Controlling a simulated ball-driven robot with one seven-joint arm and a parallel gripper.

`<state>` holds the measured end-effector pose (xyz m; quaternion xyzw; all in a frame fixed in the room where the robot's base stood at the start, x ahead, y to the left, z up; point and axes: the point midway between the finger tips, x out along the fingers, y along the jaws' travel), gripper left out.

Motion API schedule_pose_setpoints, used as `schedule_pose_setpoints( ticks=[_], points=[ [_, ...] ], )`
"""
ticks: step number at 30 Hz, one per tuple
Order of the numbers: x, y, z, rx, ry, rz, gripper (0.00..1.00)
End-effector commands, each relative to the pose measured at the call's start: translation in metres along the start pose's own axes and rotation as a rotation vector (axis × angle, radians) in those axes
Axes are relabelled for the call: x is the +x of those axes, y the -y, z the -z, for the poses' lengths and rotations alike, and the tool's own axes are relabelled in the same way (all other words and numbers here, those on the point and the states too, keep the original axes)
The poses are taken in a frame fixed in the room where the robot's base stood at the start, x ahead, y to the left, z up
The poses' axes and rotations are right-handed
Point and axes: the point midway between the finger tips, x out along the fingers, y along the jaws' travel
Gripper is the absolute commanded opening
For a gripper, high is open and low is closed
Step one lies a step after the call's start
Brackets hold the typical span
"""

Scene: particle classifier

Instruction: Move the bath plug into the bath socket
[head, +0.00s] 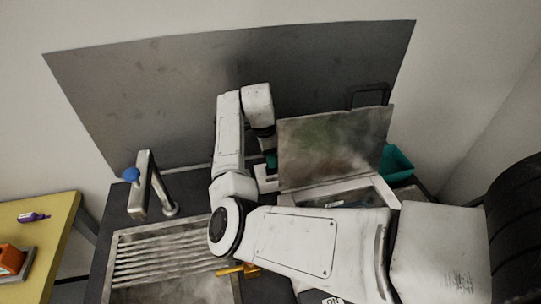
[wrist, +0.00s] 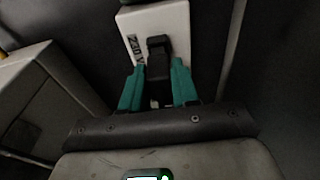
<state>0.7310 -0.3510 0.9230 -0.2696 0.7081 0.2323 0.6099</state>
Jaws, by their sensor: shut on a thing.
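In the wrist view, my gripper (wrist: 158,68) has its two teal fingers shut on the black plug (wrist: 158,44). The plug lies against or just over a white box marked like "230 V" (wrist: 180,25), which looks like a socket. I cannot tell whether the plug is seated in it or only in front of it. In the head view, my arm reaches behind the left side of the metal bath (head: 325,197), whose lid (head: 335,150) stands open. A bit of teal finger shows left of the lid there, above a white block (head: 266,180); the plug is hidden.
A tap with a blue knob (head: 131,174) and a ribbed drainer (head: 160,252) are at the left. A teal container (head: 397,163) stands right of the lid. A grey metal panel (head: 200,90) rises behind. A yellow table (head: 45,232) is at far left.

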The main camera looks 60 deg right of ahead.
Motion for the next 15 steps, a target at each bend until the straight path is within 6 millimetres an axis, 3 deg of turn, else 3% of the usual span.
schedule_pose_setpoints(
  ticks=[15],
  points=[
    [0.013, 0.0, -0.002, 0.0, -0.001, 0.0, 0.0]
  ],
)
